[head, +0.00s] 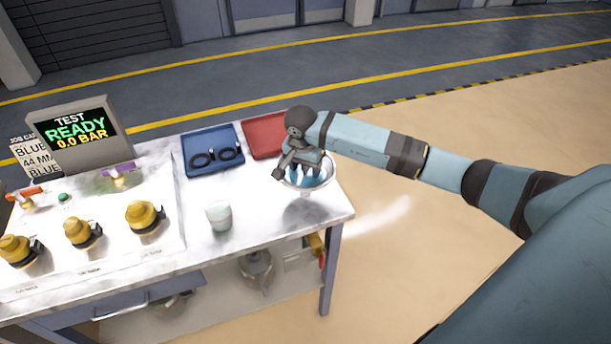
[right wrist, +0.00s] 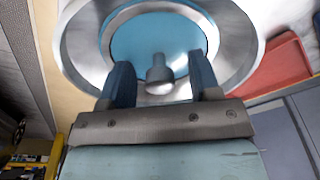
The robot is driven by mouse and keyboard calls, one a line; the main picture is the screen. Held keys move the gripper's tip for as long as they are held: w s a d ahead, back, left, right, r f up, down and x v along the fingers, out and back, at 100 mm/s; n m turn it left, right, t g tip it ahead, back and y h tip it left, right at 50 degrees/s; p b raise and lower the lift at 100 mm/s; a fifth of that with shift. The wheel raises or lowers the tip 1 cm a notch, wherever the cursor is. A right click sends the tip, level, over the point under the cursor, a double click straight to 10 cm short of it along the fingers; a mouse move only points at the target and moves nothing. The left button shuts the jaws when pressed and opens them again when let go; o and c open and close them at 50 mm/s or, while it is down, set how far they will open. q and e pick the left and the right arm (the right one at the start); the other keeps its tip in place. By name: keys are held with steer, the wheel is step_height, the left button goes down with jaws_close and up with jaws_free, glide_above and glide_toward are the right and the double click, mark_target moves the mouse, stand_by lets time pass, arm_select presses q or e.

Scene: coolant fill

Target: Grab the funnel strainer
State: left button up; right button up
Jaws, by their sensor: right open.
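The funnel strainer (head: 324,180) is a wide silver bowl with a blue inside, at the right end of the workbench. In the right wrist view the strainer (right wrist: 150,36) fills the upper middle, with a short grey knob (right wrist: 159,76) at its centre. My right gripper (head: 304,171) is over the bowl, pointing down into it. In the right wrist view its open fingers (right wrist: 161,80) stand on either side of the knob. I cannot tell whether they touch it. The arm hides part of the bowl in the head view. My left gripper is not in view.
The workbench (head: 270,212) holds a blue tray (head: 187,168) with black rings, a red tray (head: 263,140), a whitish cup (head: 219,216), a test display (head: 80,130) and several yellow-capped fittings (head: 145,216). The bench top between cup and strainer is clear.

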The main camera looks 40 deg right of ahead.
steer(key=shift+c, duration=0.5)
steer(key=c, duration=0.9)
